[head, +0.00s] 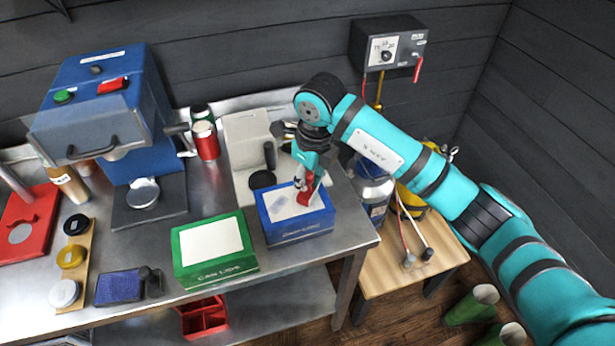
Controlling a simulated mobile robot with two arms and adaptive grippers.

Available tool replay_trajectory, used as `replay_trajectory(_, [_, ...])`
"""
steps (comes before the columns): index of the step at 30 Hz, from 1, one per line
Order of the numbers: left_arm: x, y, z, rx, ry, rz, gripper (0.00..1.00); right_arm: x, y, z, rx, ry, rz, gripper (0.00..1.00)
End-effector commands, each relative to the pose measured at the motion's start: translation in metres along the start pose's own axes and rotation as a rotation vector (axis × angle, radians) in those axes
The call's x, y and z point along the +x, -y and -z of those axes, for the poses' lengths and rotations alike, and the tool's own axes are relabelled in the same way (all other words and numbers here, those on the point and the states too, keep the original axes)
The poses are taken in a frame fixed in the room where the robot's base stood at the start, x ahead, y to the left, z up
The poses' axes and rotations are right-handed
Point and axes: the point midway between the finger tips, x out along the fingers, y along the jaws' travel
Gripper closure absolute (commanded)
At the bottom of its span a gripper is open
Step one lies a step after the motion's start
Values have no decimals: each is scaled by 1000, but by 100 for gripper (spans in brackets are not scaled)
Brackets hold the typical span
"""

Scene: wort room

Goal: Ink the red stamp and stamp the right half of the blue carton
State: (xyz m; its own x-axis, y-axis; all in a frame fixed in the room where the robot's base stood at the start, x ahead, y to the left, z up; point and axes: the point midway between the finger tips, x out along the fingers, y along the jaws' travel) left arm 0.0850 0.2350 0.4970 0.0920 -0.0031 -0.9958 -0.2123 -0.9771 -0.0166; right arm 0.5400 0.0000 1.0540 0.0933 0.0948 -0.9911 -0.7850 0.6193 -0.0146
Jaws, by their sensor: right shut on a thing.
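The red stamp (305,197) is in my right gripper (304,181), which is shut on it and points down. The stamp is upright over the right half of the white top panel of the blue carton (300,234). Its base is at or very close to the panel; I cannot tell whether it touches. The gripper and stamp hide part of the panel's right half. A dark blue ink pad (118,287) lies at the table's front left, with a dark stamp (152,282) beside it. My left gripper is not in view.
A green carton (214,253) stands just left of the blue one. A grey-white device (250,140) is behind the blue carton. A blue machine (105,100) and a red can (205,140) stand further back. A metal canister (374,187) is right of the table.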

Motion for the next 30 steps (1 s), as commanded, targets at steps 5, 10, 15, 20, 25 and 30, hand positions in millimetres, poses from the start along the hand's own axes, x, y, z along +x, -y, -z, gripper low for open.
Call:
replay_trajectory(5, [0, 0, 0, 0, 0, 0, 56, 4, -1, 2, -1, -9, -4, 100])
replay_trajectory(10, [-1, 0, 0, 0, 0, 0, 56, 2, -1, 2, -1, -9, -3, 100])
replay_trajectory(15, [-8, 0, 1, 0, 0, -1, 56, -13, 0, 0, -1, -6, 0, 100])
replay_trajectory(20, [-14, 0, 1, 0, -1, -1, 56, -26, 0, -2, -1, -5, 0, 100])
replay_trajectory(25, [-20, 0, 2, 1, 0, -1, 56, -40, 0, -5, -1, -3, 0, 100])
replay_trajectory(30, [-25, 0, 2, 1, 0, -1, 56, -54, 1, -7, 0, -2, 1, 100])
